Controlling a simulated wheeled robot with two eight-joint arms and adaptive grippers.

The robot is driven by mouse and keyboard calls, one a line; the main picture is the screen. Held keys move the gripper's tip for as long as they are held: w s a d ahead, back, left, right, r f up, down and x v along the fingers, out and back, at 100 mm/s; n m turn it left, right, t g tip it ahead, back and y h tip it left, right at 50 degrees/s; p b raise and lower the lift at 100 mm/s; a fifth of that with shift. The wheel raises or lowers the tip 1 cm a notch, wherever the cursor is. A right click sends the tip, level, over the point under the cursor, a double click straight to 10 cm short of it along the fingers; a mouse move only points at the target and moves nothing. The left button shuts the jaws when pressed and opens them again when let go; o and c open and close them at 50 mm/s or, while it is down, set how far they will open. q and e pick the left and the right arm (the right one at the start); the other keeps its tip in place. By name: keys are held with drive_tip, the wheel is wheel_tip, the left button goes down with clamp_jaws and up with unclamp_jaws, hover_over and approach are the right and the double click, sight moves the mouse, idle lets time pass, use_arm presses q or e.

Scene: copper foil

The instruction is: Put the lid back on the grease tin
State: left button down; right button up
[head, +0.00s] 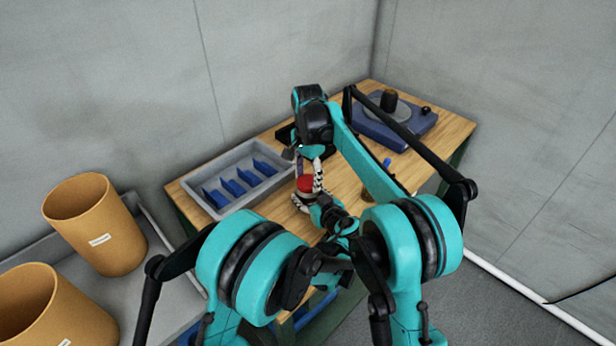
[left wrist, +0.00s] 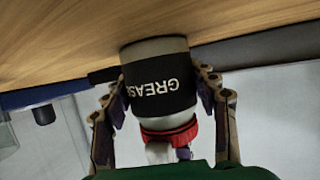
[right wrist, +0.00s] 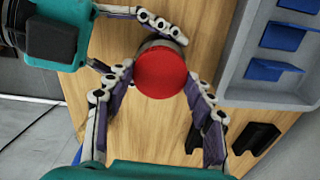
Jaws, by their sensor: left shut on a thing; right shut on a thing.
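The grease tin (left wrist: 160,85) is a dark-labelled cylinder with grey ends, standing on the wooden table (right wrist: 150,115). It shows inverted in the left wrist view. My left gripper (left wrist: 160,80) is shut around its sides. The red lid (right wrist: 160,72) is at the tin's top, also visible in the head view (head: 305,184). My right gripper (right wrist: 160,76) is shut on the lid from above, one finger on each side. A grey band of tin shows between label and lid. I cannot tell whether the lid is fully seated. The lid's underside is hidden.
A grey tray (head: 273,192) with blue dividers stands left of the tin. A blue device (head: 395,125) with a round plate is at the far right of the table. Orange bins (head: 95,225) stand at the left. A black holder (right wrist: 255,140) lies near the tray.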

drive_tip(key=o, duration=1.3)
drive_tip(key=shift+r, duration=2.3)
drive_tip(key=shift+c, duration=0.3)
